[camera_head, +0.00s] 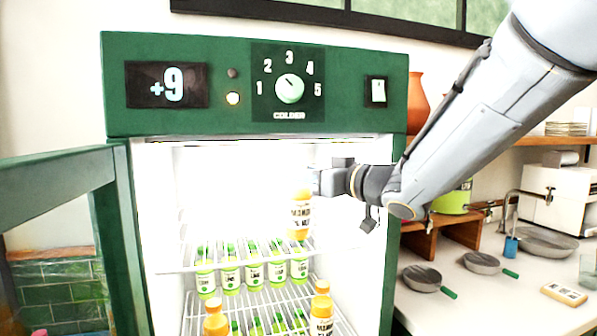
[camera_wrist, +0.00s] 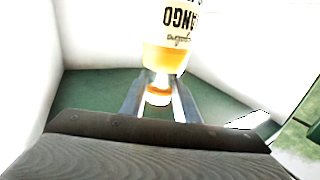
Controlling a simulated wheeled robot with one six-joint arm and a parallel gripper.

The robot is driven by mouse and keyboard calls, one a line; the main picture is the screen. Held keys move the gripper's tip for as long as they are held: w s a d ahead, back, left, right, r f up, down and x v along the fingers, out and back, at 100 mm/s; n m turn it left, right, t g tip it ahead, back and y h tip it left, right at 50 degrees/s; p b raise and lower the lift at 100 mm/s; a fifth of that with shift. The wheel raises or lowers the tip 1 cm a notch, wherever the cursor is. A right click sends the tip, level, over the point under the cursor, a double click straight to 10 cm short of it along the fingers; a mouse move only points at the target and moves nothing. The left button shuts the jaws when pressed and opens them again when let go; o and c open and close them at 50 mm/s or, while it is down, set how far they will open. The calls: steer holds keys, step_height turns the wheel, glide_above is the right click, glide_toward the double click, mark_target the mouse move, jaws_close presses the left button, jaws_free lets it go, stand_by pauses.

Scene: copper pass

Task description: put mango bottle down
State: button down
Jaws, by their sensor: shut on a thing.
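The mango bottle (camera_head: 300,214) is orange with a white label and hangs upright in my gripper (camera_head: 314,182) inside the open cooler. It is at the right end of the upper rack (camera_head: 180,268), and I cannot tell whether its base touches anything. In the wrist view the bottle (camera_wrist: 172,35) shows at the top, with its neck between the fingers of my gripper (camera_wrist: 160,92). Two more orange bottles stand lower down, one in front at the left (camera_head: 215,318) and one at the right (camera_head: 321,312).
Several green lime bottles (camera_head: 230,268) stand in a row on the upper rack, with more below. The green cooler door (camera_head: 60,170) is open at the left. A counter with pans (camera_head: 428,279) lies to the right of the cooler.

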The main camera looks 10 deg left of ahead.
steer(key=c, duration=1.3)
jaws_free()
steer(key=shift+f, duration=0.1)
steer(key=shift+c, duration=0.2)
steer(key=shift+s+d, duration=0.1)
steer(key=shift+d, duration=0.1)
steer(key=b+v, duration=0.2)
steer(key=v, duration=0.9)
steer(key=shift+s+d, duration=0.2)
steer(key=shift+d, duration=0.05)
